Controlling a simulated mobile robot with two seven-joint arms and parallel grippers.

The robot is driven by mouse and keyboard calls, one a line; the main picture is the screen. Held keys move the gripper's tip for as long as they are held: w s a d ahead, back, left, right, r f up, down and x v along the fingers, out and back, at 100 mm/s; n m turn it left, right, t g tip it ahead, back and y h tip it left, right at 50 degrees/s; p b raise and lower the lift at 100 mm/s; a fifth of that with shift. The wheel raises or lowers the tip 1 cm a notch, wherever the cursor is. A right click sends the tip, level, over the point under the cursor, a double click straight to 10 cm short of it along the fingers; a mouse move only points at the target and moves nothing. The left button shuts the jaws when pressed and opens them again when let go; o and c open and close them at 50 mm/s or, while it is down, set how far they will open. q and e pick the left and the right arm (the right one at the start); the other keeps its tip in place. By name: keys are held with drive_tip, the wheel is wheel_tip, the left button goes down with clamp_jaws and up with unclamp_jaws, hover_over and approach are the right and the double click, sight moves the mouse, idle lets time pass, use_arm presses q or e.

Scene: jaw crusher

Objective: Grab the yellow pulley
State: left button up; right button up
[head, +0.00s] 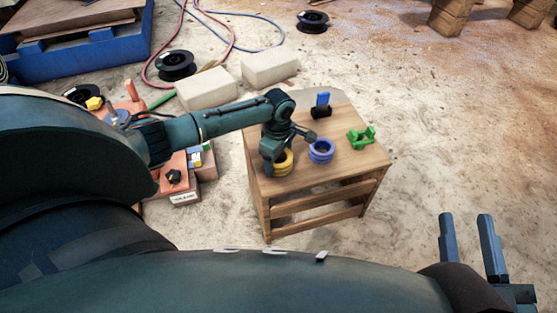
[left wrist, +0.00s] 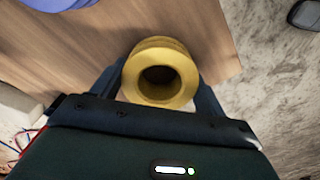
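The yellow pulley (head: 284,163) stands near the left front edge of the small wooden table (head: 347,163). My left gripper (head: 286,150) is at the pulley from above and partly hides it in the head view. In the left wrist view the yellow pulley (left wrist: 160,74) fills the gap between my left gripper's two fingers (left wrist: 160,88), its round hole facing the camera. The fingers lie close along both its sides; whether they press on it is unclear. My right gripper (head: 466,245) is open and empty at the lower right, away from the table.
A blue pulley (head: 321,151) stands just right of the yellow one. A green part (head: 361,138) and a black-and-blue part (head: 321,107) are also on the table. Pale blocks (head: 270,68) and an orange machine (head: 177,188) are nearby; floor right of the table is clear.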

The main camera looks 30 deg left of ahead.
use_arm(q)
drive_tip(key=c, duration=1)
drive_tip(key=shift+c, duration=0.2)
drive_tip(key=shift+r, duration=0.15)
